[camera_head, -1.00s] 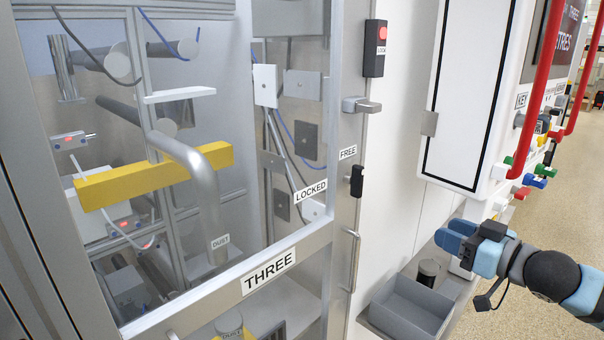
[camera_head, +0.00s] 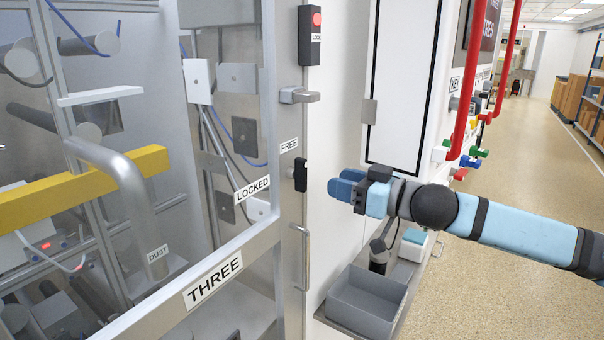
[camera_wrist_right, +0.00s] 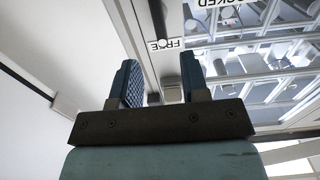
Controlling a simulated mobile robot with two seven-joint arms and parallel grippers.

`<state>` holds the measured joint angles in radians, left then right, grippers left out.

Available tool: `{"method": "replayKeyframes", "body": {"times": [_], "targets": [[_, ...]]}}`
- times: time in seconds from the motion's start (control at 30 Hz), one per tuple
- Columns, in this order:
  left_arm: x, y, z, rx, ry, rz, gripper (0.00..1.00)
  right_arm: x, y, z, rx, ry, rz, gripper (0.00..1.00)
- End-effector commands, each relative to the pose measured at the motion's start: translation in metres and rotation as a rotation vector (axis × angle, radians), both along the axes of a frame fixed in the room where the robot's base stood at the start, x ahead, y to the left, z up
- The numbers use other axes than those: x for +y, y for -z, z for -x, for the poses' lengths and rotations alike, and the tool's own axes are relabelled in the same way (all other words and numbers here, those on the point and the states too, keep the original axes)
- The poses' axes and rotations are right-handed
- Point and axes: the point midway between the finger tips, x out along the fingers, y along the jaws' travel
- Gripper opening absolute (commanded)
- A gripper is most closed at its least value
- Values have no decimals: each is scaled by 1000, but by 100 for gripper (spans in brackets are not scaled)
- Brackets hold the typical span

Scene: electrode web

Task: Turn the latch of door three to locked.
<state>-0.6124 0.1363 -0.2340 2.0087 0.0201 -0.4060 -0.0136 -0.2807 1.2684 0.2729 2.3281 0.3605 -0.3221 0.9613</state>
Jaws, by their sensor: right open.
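Door three (camera_head: 236,255) is a grey framed glass door with a THREE label (camera_head: 213,280). Its small black latch (camera_head: 300,174) stands upright on the door's right-hand post, just under the FREE label (camera_head: 289,145). The LOCKED label (camera_head: 252,189) is to its left. My right gripper (camera_head: 342,189), with blue fingers, is to the right of the latch, apart from it. In the right wrist view my right gripper (camera_wrist_right: 158,70) is open and empty. The FREE label (camera_wrist_right: 165,44) appears upside down there, with a dark bar, seemingly the latch (camera_wrist_right: 158,18), above it. My left gripper is not in view.
A metal door handle (camera_head: 300,96) sticks out above the latch, under a black lock box (camera_head: 311,36) with a red light. A vertical grab bar (camera_head: 304,258) is below. A grey bin (camera_head: 368,300) stands below my right gripper. Red pipes (camera_head: 484,80) are farther right.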

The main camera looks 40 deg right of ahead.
Motion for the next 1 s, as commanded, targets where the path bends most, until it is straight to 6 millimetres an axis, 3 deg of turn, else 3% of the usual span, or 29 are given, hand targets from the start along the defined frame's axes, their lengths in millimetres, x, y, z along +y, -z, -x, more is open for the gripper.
{"method": "replayKeyframes", "body": {"times": [0.63, 1.0], "targets": [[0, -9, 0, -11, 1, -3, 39, 16, -3, -39, -4, -1, 2, 42], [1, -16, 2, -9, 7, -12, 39, 29, -3, -72, -2, 2, 0, 42]]}}
